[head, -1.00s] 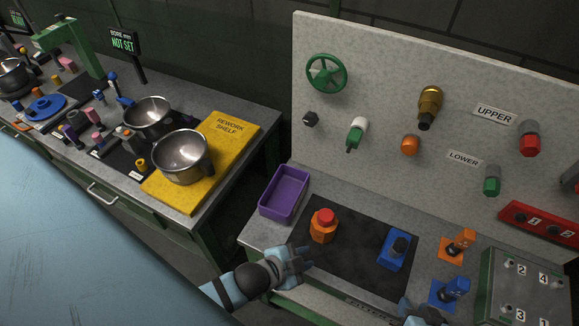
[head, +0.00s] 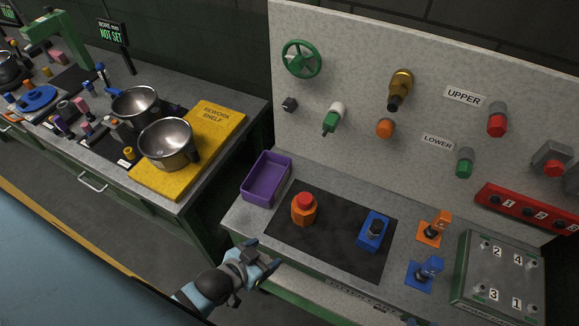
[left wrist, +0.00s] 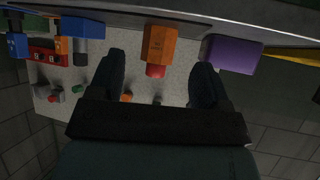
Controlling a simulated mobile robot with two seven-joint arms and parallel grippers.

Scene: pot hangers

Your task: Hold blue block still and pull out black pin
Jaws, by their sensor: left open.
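The blue block (head: 370,239) sits on the dark mat at its right part, with the black pin (head: 376,227) standing up in its top. The block also shows in the left wrist view (left wrist: 83,28), left of the fingers, with the pin (left wrist: 81,52) below it in that picture. My left gripper (head: 262,264) is open and empty near the bench's front edge, left of the blue block and apart from it. In the left wrist view its two fingers (left wrist: 160,60) are spread, with the orange block between them in the picture.
An orange block (head: 303,213) with a red top stands left on the mat (head: 335,240). A purple bin (head: 266,180) is behind left. Orange (head: 433,228) and blue (head: 425,270) stands and a numbered box (head: 500,275) are to the right. The mat between the blocks is clear.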

